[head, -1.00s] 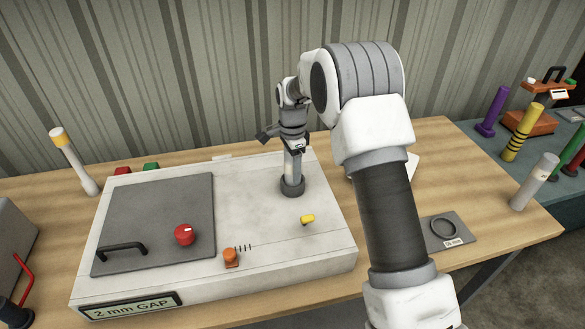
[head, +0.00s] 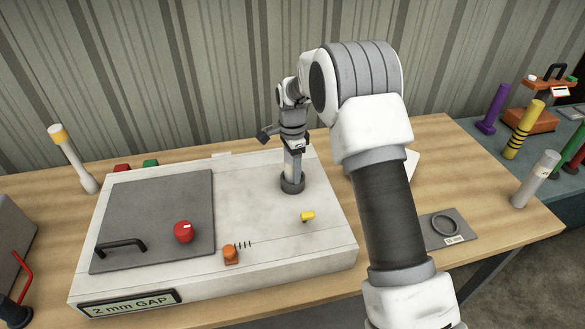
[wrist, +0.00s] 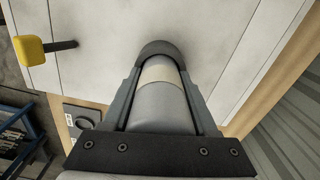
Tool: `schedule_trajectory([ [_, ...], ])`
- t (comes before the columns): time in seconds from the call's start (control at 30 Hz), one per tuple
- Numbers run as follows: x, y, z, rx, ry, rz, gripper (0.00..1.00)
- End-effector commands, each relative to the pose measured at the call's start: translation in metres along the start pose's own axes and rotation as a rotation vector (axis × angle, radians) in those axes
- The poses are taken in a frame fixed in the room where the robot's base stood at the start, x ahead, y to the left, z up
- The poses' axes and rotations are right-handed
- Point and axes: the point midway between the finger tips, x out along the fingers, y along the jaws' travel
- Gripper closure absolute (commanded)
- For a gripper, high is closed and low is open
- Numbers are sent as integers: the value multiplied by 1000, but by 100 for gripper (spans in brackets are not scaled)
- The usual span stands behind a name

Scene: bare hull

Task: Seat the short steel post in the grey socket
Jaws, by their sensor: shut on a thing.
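The steel post (wrist: 162,100) is a grey cylinder with a cream band near its far end. My gripper (head: 292,168) is shut on it, with one finger along each side in the wrist view. The post stands roughly upright, its lower end at the dark grey socket (head: 292,186) on the white console's top. In the wrist view the socket (wrist: 163,48) shows as a dark ring around the post's far end. How deep the post sits is hidden. The console display (head: 130,303) reads "2 mm GAP".
The white console (head: 250,200) carries a grey hatch (head: 160,205) with a handle, a red knob (head: 183,232), an orange switch (head: 230,254) and a yellow lever (head: 307,216). A pale post (head: 537,178) stands right, a yellow-topped one (head: 72,158) left. A ring plate (head: 446,228) lies right.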

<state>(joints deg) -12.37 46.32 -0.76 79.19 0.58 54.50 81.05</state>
Motion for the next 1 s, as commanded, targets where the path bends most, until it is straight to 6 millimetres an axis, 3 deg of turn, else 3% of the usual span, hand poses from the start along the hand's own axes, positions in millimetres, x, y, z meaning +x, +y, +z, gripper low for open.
schedule_trajectory([
  [0.03, -1, 0, 0, 0, 0, -2, 38],
  [0.2, -1, 0, 0, 0, 0, -1, 7],
  [0.57, -3, 0, 0, 0, 0, 0, 6],
  [0.77, -32, -1, 0, -1, 1, -5, 6],
  [1.0, -92, -1, 0, -1, 1, -6, 6],
])
